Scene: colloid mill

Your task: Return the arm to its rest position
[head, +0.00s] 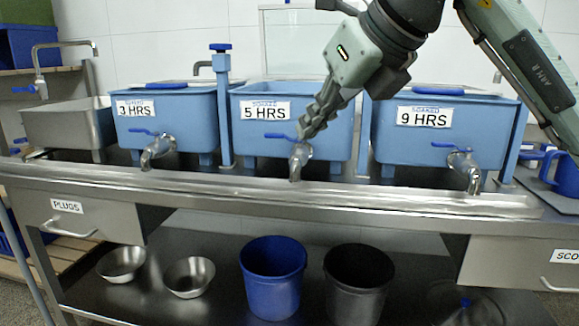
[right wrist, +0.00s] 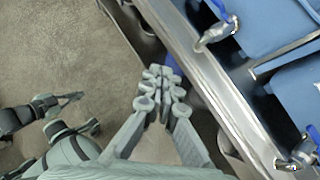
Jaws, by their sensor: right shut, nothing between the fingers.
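My right arm comes in from the top right of the head view. Its gripper (head: 302,128) points down and left in front of the middle tank, close to that tank's tap. In the right wrist view the gripper's fingers (right wrist: 160,78) lie together, shut, with nothing between them. They show over the floor beside the steel bench edge.
Blue tanks marked 3 HRS (head: 190,112), 5 HRS (head: 324,130) and 9 HRS (head: 410,150) stand on the steel bench (head: 300,200), with taps facing me. A blue bucket (head: 273,285) and a dark bucket (head: 357,290) stand below. Floor (right wrist: 60,50) is clear beside the bench.

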